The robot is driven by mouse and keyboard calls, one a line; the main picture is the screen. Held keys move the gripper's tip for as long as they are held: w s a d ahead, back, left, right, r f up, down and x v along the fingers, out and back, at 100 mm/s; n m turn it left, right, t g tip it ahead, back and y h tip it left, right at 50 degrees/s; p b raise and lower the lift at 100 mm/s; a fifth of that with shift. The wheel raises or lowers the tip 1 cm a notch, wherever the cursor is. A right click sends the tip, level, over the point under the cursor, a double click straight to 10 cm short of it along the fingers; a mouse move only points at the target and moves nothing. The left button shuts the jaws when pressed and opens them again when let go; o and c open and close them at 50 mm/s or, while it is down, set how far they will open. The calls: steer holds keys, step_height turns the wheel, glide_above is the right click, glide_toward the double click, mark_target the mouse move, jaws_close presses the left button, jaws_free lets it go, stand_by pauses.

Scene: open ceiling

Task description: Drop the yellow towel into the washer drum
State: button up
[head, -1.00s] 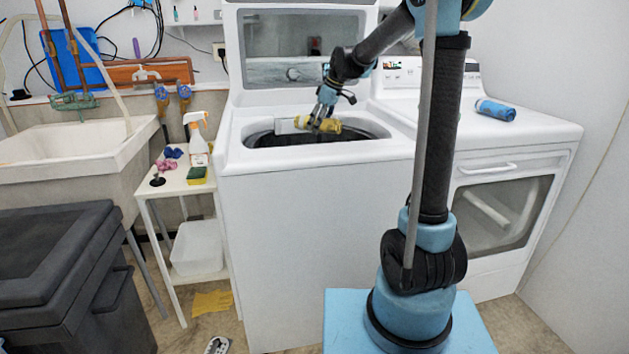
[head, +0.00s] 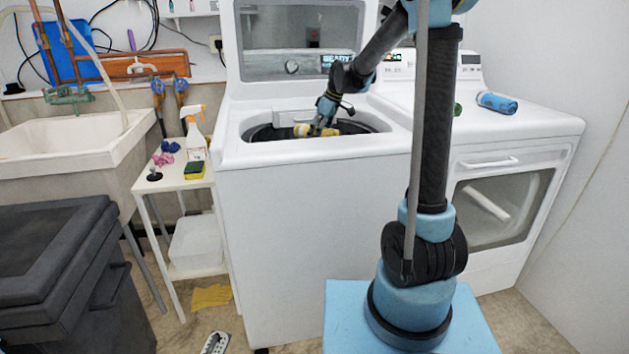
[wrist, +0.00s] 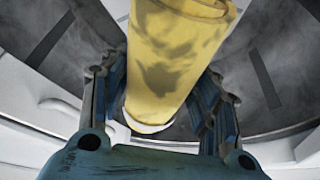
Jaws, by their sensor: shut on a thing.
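The yellow towel (head: 303,130), rolled into a cylinder, is held between the fingers of my gripper (head: 318,130). In the wrist view the towel (wrist: 178,55) fills the space between both fingers of my gripper (wrist: 162,100), which is shut on it. The washer (head: 312,200) has its lid raised. My gripper and the towel are in the round top opening of the washer drum (head: 262,133), near its middle. The drum's bottom is hidden in the head view.
A dryer (head: 520,135) with a blue roll (head: 497,103) on top stands to the right. A small white shelf (head: 180,183) with a spray bottle (head: 196,130) and a sponge (head: 194,170) stands left of the washer. A sink (head: 75,150) and a dark bin (head: 60,260) are farther left.

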steer(key=o, duration=1.2)
steer(key=shift+o, duration=0.2)
steer(key=shift+r, duration=0.1)
steer(key=v, duration=1.1)
steer(key=shift+d+r, duration=0.25)
steer(key=shift+r, duration=0.05)
